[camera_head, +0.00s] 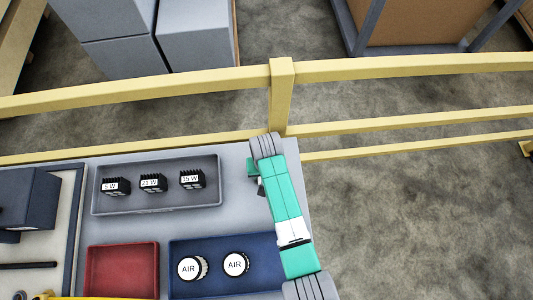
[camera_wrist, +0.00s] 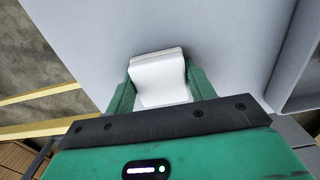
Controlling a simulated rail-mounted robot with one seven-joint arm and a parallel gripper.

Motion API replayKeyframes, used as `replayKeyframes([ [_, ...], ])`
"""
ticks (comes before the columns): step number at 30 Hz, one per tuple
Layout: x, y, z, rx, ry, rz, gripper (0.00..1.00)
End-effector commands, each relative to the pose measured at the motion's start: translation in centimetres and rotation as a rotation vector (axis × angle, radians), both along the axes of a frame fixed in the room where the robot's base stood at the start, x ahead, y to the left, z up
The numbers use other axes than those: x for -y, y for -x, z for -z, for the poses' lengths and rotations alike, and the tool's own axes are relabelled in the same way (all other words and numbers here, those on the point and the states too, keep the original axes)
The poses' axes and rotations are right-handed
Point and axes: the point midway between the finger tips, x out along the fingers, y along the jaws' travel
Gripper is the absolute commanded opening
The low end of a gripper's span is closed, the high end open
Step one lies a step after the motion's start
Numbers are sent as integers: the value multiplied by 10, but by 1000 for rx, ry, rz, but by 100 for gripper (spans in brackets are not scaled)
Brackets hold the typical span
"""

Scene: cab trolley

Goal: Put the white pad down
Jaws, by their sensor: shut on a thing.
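The white pad (camera_wrist: 158,72) is between the two green fingers of my gripper (camera_wrist: 160,88) in the wrist view. The fingers are shut on its sides. Beyond it lies the plain grey trolley top (camera_wrist: 215,30). I cannot tell whether the pad touches that surface. In the head view my gripper (camera_head: 254,176) is near the trolley's right back corner, right of the grey tray (camera_head: 157,208). My arm hides part of this corner, and the pad cannot be made out there.
The grey tray holds three black finned blocks (camera_head: 152,183) with labels. A red tray (camera_head: 122,270) looks empty. A blue tray (camera_head: 225,290) holds two round "AIR" pieces (camera_head: 235,264). A yellow railing (camera_head: 400,67) runs behind the trolley. A dark device (camera_head: 38,198) stands at left.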

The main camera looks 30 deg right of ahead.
Motion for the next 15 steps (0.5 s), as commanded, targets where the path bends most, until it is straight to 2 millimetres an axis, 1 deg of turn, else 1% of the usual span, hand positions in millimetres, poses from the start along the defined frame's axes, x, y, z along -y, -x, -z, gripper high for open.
replayKeyframes([
  [1, -2, 4, 13, -5, -2, -1, 25],
  [4, -2, 5, 16, -7, -2, -1, 25],
  [5, -2, 5, 16, -8, -2, -1, 56],
  [7, -3, 6, 18, -9, -2, -1, 70],
  [8, -3, 6, 18, -10, -3, -2, 72],
  [11, -3, 6, 17, -9, -2, -2, 72],
  [14, -2, 6, 3, -8, -2, -1, 73],
  [15, -3, 6, -6, -9, -2, -2, 76],
])
